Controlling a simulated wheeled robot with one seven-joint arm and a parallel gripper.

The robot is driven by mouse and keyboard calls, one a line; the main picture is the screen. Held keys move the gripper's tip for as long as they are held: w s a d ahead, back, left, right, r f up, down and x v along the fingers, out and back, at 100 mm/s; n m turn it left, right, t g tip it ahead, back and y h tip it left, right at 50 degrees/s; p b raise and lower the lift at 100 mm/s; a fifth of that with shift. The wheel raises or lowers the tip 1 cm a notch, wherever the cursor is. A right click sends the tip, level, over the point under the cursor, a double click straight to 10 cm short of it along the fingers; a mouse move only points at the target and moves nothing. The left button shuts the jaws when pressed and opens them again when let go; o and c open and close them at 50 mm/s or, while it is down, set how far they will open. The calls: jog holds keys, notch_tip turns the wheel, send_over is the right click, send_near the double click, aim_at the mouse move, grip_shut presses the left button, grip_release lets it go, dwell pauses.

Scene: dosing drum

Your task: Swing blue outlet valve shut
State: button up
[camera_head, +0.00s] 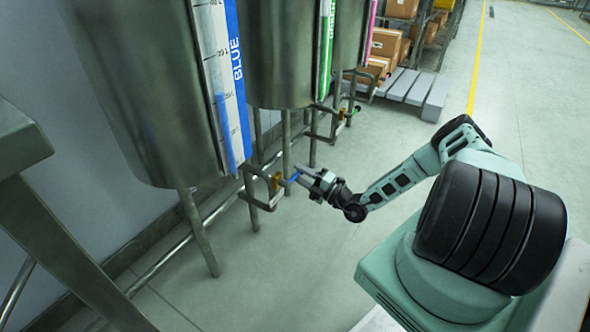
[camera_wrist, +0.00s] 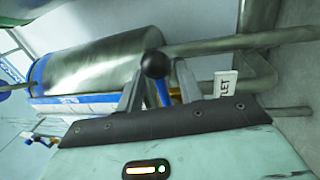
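The blue outlet valve (camera_head: 276,182) is a brass body on the pipe below the steel drum marked BLUE (camera_head: 140,90). Its blue lever (camera_head: 291,180) points out toward my gripper (camera_head: 305,175). In the wrist view the blue lever (camera_wrist: 163,92) and a dark ball knob (camera_wrist: 154,64) show between my two fingers. The fingers stand apart, with a visible gap beside the lever. Part of the brass valve (camera_wrist: 175,90) shows behind the right finger. I cannot tell whether a finger touches the lever.
A metal guard frame (camera_head: 262,200) surrounds the valve pipe. A white tag (camera_wrist: 223,87) stands right of the fingers in the wrist view. Two more drums (camera_head: 280,50) with green and pink strips stand behind. The floor to the right is clear.

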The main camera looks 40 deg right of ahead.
jog(key=p+v, duration=0.2)
jog(key=v, duration=1.2)
jog(key=shift+s, duration=0.3)
jog(key=shift+d, duration=0.15)
